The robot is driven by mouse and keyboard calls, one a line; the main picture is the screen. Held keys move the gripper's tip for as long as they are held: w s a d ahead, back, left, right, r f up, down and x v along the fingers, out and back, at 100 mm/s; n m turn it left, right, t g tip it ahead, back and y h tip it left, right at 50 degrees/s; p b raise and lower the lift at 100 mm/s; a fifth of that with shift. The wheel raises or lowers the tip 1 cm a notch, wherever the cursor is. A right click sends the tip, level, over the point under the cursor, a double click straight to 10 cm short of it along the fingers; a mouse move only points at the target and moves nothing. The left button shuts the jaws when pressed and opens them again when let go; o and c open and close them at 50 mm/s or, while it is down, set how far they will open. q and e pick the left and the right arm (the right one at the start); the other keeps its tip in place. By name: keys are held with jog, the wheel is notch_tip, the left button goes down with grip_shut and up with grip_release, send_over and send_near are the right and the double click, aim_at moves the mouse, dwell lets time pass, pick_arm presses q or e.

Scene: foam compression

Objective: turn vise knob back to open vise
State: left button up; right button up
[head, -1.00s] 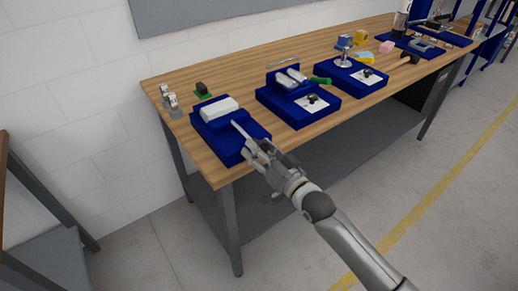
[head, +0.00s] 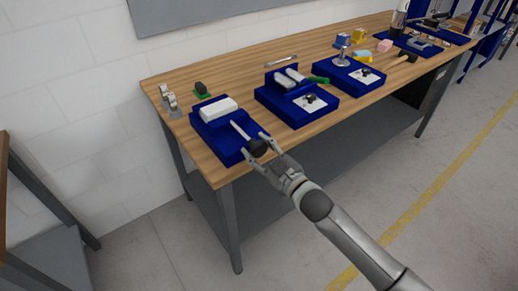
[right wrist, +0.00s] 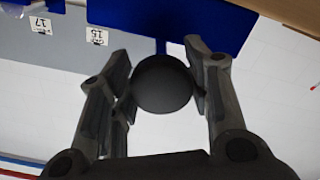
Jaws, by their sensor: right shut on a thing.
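The vise (head: 222,140) is a blue block with a white piece (head: 214,108) on top, at the near left end of the wooden bench. A pale rod (head: 240,130) runs from it to a round black knob (head: 258,147) near the bench's front edge. My right gripper (head: 256,146) has its fingers on both sides of the knob, shut on it. In the right wrist view the dark knob (right wrist: 162,84) sits between the two fingers, with the blue vise behind it. My left gripper is not in view.
A small metal part (head: 169,100) is at the bench's left end. The floor before the bench (head: 300,240) is clear.

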jog(key=n, duration=0.5)
jog(key=shift+d+f+n, duration=0.1)
jog(key=shift+n, duration=2.3)
jog(key=o, duration=1)
jog(key=shift+w+r, duration=0.1)
jog(key=shift+r, duration=0.1)
jog(key=v, duration=1.2)
jog(key=shift+f, duration=0.1)
